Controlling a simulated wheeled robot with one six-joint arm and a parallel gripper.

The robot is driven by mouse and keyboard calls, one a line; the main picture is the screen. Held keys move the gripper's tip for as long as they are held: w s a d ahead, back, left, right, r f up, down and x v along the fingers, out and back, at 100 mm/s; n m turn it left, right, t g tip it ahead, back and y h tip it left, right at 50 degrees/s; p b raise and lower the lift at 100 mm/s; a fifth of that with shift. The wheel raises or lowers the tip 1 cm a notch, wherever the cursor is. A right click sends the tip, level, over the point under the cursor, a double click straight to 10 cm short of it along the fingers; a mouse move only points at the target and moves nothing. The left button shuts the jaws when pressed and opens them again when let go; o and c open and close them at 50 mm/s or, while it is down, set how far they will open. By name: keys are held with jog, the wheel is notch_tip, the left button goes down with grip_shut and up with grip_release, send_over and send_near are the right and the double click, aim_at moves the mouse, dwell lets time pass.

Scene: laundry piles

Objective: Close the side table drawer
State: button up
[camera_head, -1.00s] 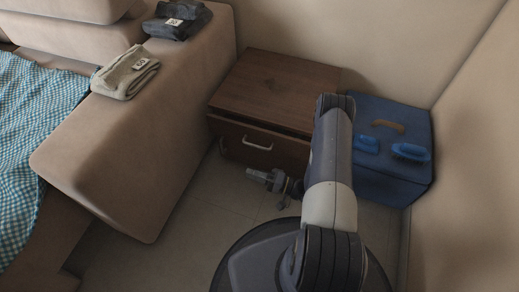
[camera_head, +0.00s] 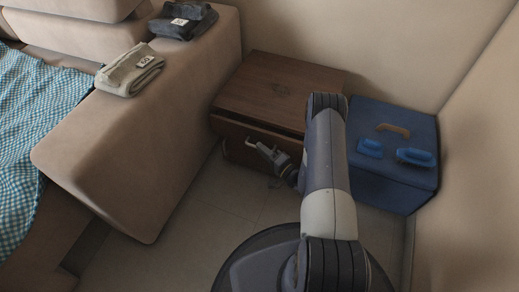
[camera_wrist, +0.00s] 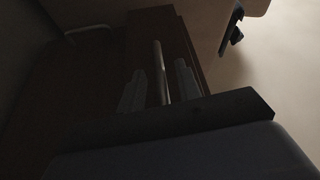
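The brown wooden side table (camera_head: 280,85) stands against the back wall. Its top drawer (camera_head: 235,132) sticks out a little from under the tabletop, with a dark gap above it. My gripper (camera_head: 257,147) is at the drawer front. In the wrist view my gripper (camera_wrist: 160,88) is open, its two pale fingers on either side of the upright-looking bar of the drawer handle (camera_wrist: 160,65). Whether a finger touches the handle I cannot tell. In the head view the gripper largely hides the handle, and my arm covers the table's right front.
A beige sofa armrest (camera_head: 150,150) with folded grey (camera_head: 130,72) and dark (camera_head: 183,20) clothes is close on the left. A blue box (camera_head: 395,175) with blue brushes (camera_head: 415,157) stands on the right. Some floor (camera_head: 205,215) is free in front of the table.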

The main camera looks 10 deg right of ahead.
jog(key=shift+x, duration=1)
grip_shut()
